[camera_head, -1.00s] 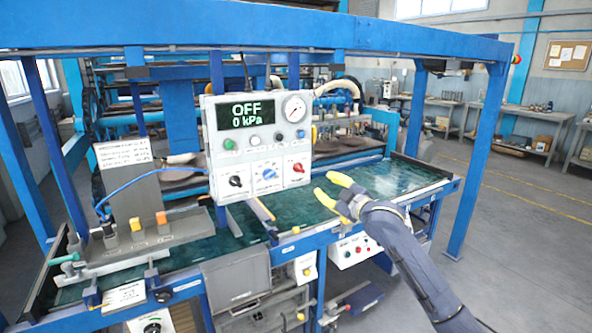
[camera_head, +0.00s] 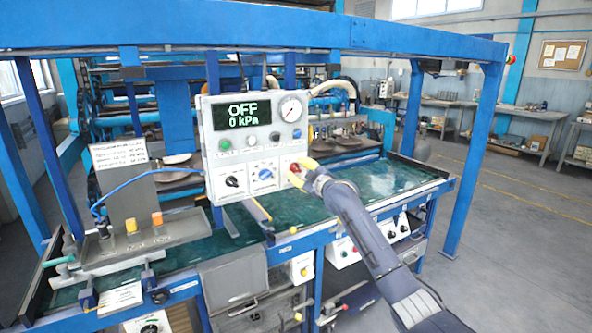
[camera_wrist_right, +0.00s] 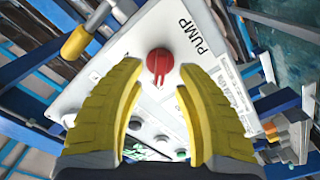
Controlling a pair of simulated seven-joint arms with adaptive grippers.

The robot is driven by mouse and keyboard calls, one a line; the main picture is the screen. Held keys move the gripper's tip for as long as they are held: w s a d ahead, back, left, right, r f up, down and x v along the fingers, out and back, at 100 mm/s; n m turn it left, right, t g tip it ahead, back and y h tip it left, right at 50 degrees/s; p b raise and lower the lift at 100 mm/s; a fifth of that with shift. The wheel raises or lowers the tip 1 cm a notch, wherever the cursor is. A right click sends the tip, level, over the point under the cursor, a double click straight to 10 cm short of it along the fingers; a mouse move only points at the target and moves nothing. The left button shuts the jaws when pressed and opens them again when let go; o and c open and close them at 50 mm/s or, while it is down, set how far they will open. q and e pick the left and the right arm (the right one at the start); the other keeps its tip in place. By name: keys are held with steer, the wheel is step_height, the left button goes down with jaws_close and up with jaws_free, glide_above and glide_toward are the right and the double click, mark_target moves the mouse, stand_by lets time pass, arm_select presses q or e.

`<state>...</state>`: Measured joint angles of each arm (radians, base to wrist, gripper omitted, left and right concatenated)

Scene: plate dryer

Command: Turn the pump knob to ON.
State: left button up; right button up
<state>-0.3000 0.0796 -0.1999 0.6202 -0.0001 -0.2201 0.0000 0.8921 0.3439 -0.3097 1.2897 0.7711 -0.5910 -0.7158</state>
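The red pump knob (camera_head: 294,168) is on the lower right of the white control panel (camera_head: 214,160). In the right wrist view the knob (camera_wrist_right: 159,62) sits beside the word PUMP, its pointer line running lengthwise along the picture. My right gripper (camera_head: 303,172) is right at the knob, its yellow fingers partly covering that corner of the panel. In the wrist view the gripper (camera_wrist_right: 160,72) is open, with the knob centred at the gap between the fingertips; I cannot tell whether they touch it. The panel's display (camera_head: 243,111) reads OFF and 0 kPa. My left gripper is not in view.
A black knob (camera_head: 232,182) and a blue knob (camera_head: 265,174) are left of the red one. A round gauge (camera_head: 291,108) is at the panel's top right. The green tabletop (camera_head: 395,178) is clear to the right. A blue beam (camera_head: 300,30) spans above.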

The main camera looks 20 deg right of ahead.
steer(key=shift+x, duration=1.1)
jaws_close()
